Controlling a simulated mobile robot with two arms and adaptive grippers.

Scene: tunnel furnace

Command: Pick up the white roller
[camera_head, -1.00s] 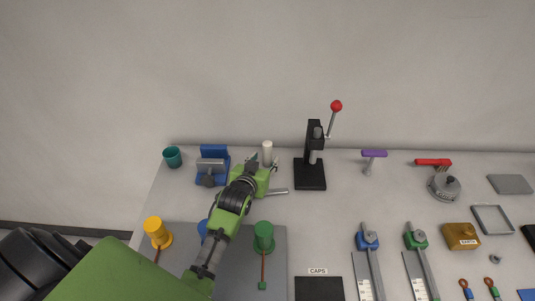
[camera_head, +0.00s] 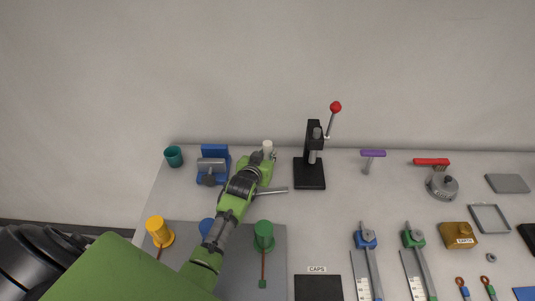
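The white roller (camera_head: 267,147) stands upright at the back of the table, with only its top showing. It stands just beyond a green block-like part with a grey rod, and my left gripper (camera_head: 263,156) covers its lower part. My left gripper is at the roller, its fingers small and partly hidden by the wrist. I cannot tell whether they touch or close on it. My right gripper is not in view.
A blue vise (camera_head: 213,165) and a teal cup (camera_head: 173,156) stand left of the roller. A black press (camera_head: 309,172) with a red-knobbed lever stands close on the right. Yellow (camera_head: 158,231) and green (camera_head: 264,235) pieces stand nearer. The wall is behind.

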